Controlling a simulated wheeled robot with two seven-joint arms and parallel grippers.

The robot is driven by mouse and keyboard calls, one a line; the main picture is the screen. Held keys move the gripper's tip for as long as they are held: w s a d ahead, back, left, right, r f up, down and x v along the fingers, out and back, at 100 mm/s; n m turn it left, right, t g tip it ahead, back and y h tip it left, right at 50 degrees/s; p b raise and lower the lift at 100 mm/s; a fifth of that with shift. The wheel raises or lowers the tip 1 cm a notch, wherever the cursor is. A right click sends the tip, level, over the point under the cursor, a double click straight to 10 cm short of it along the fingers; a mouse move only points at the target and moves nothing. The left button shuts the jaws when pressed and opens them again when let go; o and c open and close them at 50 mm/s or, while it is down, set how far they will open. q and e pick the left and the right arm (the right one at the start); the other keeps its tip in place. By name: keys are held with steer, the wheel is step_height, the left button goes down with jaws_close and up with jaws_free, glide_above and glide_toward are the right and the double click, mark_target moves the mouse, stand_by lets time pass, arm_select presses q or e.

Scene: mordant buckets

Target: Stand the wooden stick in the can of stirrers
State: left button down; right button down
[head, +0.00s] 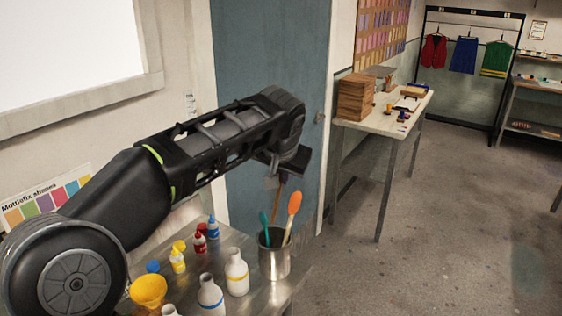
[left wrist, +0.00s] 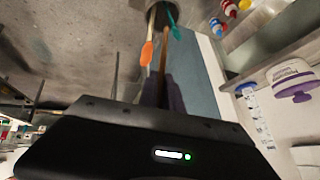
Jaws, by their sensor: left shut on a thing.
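The metal can of stirrers (head: 274,262) stands upright near the right end of the metal table. A stirrer with an orange end (head: 293,206) and one with a teal end (head: 264,222) lean in it. My left gripper (head: 283,172) is above the can, shut on the thin brown wooden stick (head: 277,204), which points down to the can's mouth. In the left wrist view the stick (left wrist: 163,55) runs between the orange stirrer (left wrist: 147,52) and the teal one (left wrist: 174,28). I cannot tell whether its lower end is inside the can. My right gripper is not in view.
Left of the can stand white bottles (head: 237,273), a yellow funnel-like cup (head: 148,291) and small coloured bottles (head: 213,228) on the metal table (head: 250,301). Behind is a blue-grey door (head: 262,60). A side table (head: 380,118) stands farther right. The floor right of the can is open.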

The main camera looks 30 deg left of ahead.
arm_select(q)
step_height(320, 180, down, 14)
steer(key=w+a+b, duration=0.1)
steer(key=a+b, duration=0.1)
steer(key=b, duration=0.5)
steer(key=shift+b, duration=0.35)
steer(key=shift+f, duration=0.1)
steer(key=c, duration=1.5)
jaws_free()
steer(key=shift+o, duration=0.2)
